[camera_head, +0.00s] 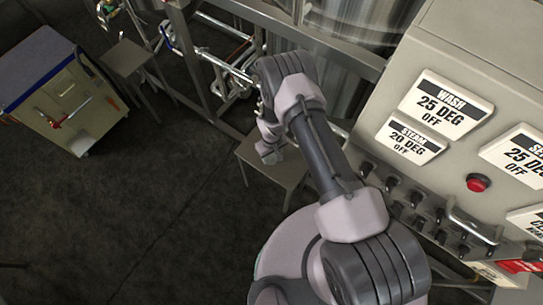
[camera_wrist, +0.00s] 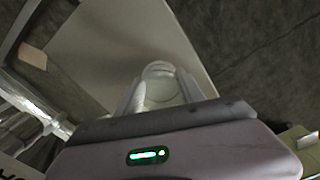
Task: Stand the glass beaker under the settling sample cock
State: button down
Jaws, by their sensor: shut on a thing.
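The clear glass beaker (camera_wrist: 159,72) shows in the wrist view, between the two fingers of my gripper (camera_wrist: 160,92). The fingers are shut on its sides. A flat grey stand top (camera_wrist: 100,42) lies beyond the beaker; I cannot tell whether the beaker touches it. In the head view my gripper (camera_head: 270,152) is over or beside the small grey stand (camera_head: 285,170) in front of the tank frame. The beaker cannot be made out there. I cannot pick out the settling sample cock with certainty in either view.
Metal pipework (camera_wrist: 28,108) runs close by at the left of the wrist view. A control panel (camera_head: 450,60) with label plates, a red button (camera_head: 478,183) and a handrail stands at right. Another small stand (camera_head: 125,57) and a cabinet (camera_head: 60,90) are at left. Dark floor between is clear.

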jog(key=shift+f, duration=0.2)
jog(key=c, duration=0.7)
grip_release()
jog(key=shift+r, duration=0.1)
